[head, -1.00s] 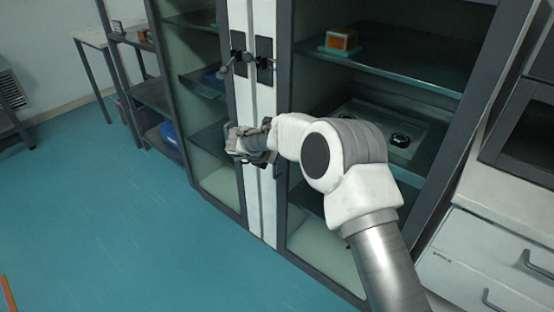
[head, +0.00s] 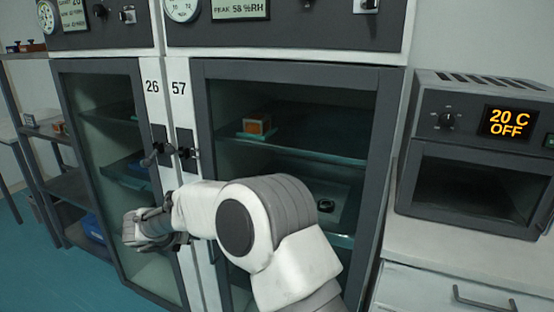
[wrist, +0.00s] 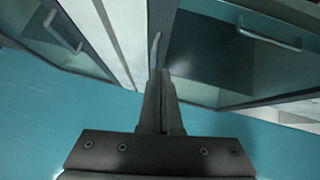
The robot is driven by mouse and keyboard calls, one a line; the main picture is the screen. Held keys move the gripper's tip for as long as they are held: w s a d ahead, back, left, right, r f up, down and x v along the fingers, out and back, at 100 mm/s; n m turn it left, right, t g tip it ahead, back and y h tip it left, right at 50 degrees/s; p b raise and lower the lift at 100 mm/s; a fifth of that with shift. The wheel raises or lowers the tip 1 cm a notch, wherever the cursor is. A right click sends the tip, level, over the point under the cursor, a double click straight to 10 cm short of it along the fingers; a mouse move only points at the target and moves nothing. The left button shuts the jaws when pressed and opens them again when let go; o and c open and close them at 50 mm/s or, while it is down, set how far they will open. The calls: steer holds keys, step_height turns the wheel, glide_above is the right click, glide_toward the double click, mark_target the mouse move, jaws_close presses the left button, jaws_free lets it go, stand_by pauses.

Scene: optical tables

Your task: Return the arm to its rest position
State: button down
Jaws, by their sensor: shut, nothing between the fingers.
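My arm reaches from the bottom of the head view toward the left, with my gripper (head: 133,228) in front of the left glass door (head: 110,170) of the cabinet. In the wrist view my gripper (wrist: 161,75) has its fingers together with nothing between them. A thin pale door handle (wrist: 154,50) shows close to the fingertips in that view; I cannot tell whether they touch it. In the head view my fingertips are small and partly hidden by the wrist.
The right cabinet door (head: 300,75) appears shut, with an orange box (head: 257,124) on a shelf behind it. Black latches (head: 187,152) sit between the doors. An oven (head: 478,150) reading "20 C OFF" stands on a white counter (head: 440,255) at right. Open blue floor lies at left.

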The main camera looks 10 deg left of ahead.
steer(key=w+d+r+n+t+y, duration=0.2)
steer(key=r+n, duration=0.2)
steer(key=r, duration=0.4)
steer(key=w+d+r+n+t+y, duration=0.1)
steer(key=w+d+r+n+y, duration=0.15)
steer(key=r+n, duration=0.45)
steer(key=s+d+r+n+y, duration=0.3)
steer(key=d+r+n, duration=0.3)
steer(key=r, duration=0.4)
steer(key=s+d+n+g, duration=0.2)
steer(key=s+d+n, duration=0.95)
steer(key=d, duration=0.25)
steer(key=s+d+f+n+g+h, duration=0.2)
steer(key=s+d+f+n+h, duration=0.15)
steer(key=s+d, duration=0.6)
steer(key=s+d+f+n+g+h, duration=0.3)
steer(key=s+d+f+n, duration=0.2)
steer(key=s+d, duration=0.5)
step_height(320, 180, up, 16)
steer(key=a+p, duration=0.1)
steer(key=p, duration=1.6)
steer(key=shift+s+n, duration=0.3)
steer(key=shift+s, duration=0.05)
